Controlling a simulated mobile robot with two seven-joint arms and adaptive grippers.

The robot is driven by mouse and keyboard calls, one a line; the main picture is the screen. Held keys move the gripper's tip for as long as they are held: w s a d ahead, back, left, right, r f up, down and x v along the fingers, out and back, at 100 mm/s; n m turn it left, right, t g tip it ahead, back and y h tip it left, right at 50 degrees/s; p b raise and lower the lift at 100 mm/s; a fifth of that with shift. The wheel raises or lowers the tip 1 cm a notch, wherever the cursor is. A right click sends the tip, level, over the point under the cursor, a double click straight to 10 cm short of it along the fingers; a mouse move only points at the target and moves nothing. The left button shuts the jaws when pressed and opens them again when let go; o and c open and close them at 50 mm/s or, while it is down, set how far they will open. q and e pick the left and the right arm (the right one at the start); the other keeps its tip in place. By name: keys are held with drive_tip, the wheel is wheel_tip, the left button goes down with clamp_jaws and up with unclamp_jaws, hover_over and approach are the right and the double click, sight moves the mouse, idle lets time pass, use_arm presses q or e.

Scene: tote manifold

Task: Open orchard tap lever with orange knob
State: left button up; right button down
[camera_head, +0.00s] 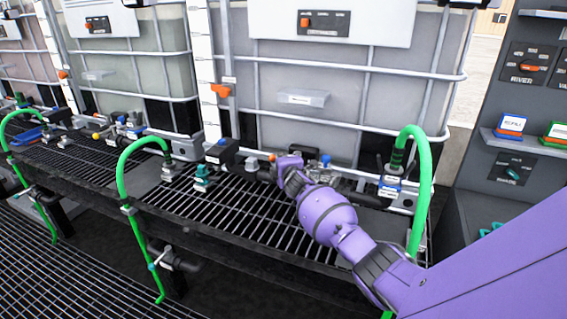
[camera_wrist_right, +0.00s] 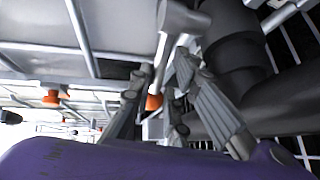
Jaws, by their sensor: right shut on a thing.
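An orange knob (camera_wrist_right: 153,102) shows between the fingers of my right gripper (camera_wrist_right: 163,75) in the right wrist view. A grey bar with a thicker cross end (camera_wrist_right: 178,18) reaches toward the same fingers. In the head view, a small orange knob (camera_head: 272,157) shows just left of my right gripper (camera_head: 287,163), at the pipework below the tote. The gripper is shut on the orange-knobbed lever; the fingers hide most of it in the head view. The lever's exact angle cannot be told. My left gripper is not in view.
Green hoses (camera_head: 421,190) arch up beside the valves. A large caged tote (camera_head: 400,80) stands behind. A dark grating shelf (camera_head: 235,215) lies in front. A thick dark pipe (camera_wrist_right: 235,50) runs close right of the fingers. A control panel (camera_head: 520,110) stands at right.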

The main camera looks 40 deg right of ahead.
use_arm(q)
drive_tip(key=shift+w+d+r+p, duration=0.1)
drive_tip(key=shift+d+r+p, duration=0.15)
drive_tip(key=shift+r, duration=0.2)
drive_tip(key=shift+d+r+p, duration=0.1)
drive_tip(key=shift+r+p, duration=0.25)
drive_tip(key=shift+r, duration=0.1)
use_arm(e)
drive_tip(key=shift+s+r+n+t+y, duration=0.3)
drive_tip(key=shift+r+n+t+y, duration=0.3)
drive_tip(key=shift+r+n+y, duration=0.45)
drive_tip(key=shift+f+y, duration=0.25)
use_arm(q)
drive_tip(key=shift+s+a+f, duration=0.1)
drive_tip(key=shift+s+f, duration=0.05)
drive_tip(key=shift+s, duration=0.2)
use_arm(e)
drive_tip(key=c, duration=1.8)
unclamp_jaws()
drive_tip(key=shift+s, duration=0.1)
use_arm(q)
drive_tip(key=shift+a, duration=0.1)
use_arm(e)
drive_tip(key=shift+f, duration=0.25)
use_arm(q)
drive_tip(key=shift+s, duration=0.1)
use_arm(e)
drive_tip(key=shift+s+a+f, duration=0.1)
drive_tip(key=shift+s+f, duration=0.1)
drive_tip(key=shift+f, duration=0.1)
